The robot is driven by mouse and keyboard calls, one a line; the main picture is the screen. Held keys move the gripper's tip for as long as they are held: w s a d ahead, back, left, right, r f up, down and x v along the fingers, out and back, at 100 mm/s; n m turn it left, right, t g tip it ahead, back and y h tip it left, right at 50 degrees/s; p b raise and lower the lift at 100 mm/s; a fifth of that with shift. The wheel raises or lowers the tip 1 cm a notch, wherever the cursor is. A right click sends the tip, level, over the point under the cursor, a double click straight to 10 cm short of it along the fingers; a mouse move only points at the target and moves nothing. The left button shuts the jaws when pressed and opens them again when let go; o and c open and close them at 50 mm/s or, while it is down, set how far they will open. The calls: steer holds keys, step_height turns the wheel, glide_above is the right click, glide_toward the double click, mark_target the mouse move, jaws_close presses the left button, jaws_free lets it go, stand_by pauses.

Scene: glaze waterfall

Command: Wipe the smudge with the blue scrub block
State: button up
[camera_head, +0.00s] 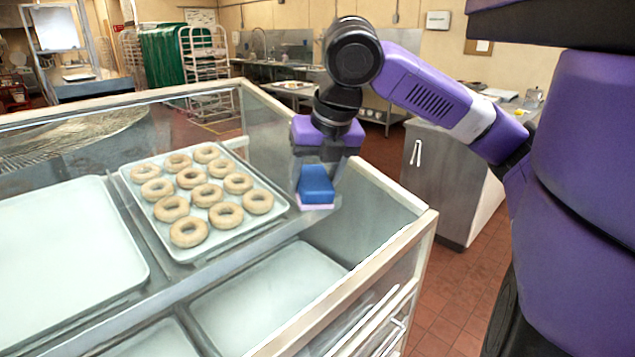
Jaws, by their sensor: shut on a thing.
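The blue scrub block (316,184) has a blue body with a pinkish layer along its bottom. My gripper (318,170) points down and is shut on the block. It holds the block over the right part of the glazing station, to the right of the tray of doughnuts. I cannot tell whether the block's underside touches a surface. No smudge can be made out in this view.
A tray (278,213) with several ring doughnuts (211,194) lies close to the left of the block. An empty white tray (70,260) lies at the left. Raised frame walls (385,190) edge the station at the right. A steel cabinet (450,185) stands behind.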

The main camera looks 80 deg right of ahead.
mark_target(316, 212)
steer(key=shift+f+n, duration=0.1)
steer(key=shift+n, duration=0.5)
steer(key=shift+a+b+x, duration=0.15)
steer(key=shift+b+x, duration=1.15)
steer(key=shift+x, duration=0.15)
steer(key=shift+a+b+x, duration=0.15)
steer(key=shift+b+x, duration=1.1)
steer(key=shift+x, duration=0.2)
steer(key=shift+b+x, duration=0.65)
steer(key=shift+x, duration=0.35)
steer(key=shift+s+f, duration=0.1)
steer(key=shift+s, duration=0.1)
steer(key=shift+s+d, duration=0.5)
steer(key=shift+d, duration=0.3)
steer(key=shift+s+d, duration=0.55)
steer(key=shift+d, duration=0.25)
steer(key=shift+w+f, duration=0.1)
